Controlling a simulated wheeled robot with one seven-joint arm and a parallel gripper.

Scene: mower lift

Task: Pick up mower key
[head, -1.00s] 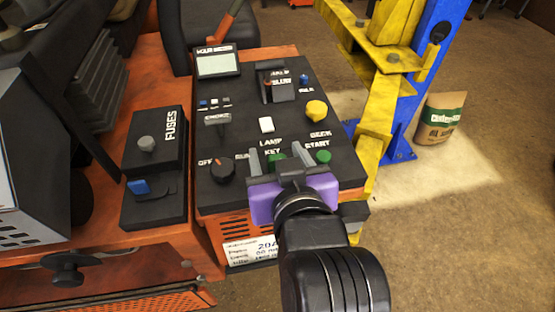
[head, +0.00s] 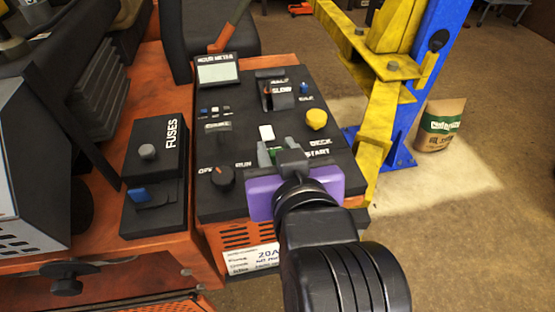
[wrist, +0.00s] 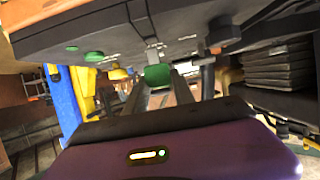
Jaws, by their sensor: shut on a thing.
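The mower key's green head (head: 272,154) shows between the fingers of my gripper (head: 275,153) at the KEY spot on the black control panel (head: 211,197). In the wrist view the green key head (wrist: 158,75) sits between the two grey fingers (wrist: 158,85), which are shut on it. The panel (wrist: 120,35) lies close beyond it. I cannot tell whether the key's shaft is still in its slot. My gripper's purple body covers the lower right of the panel in the head view.
A dark OFF/RUN knob (head: 222,178) is left of my gripper. A yellow knob (head: 316,120) and a white lamp (head: 266,132) stand behind it. The fuse box (head: 155,150) is farther left. A yellow lift arm (head: 378,130) and blue post (head: 410,100) rise at the right.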

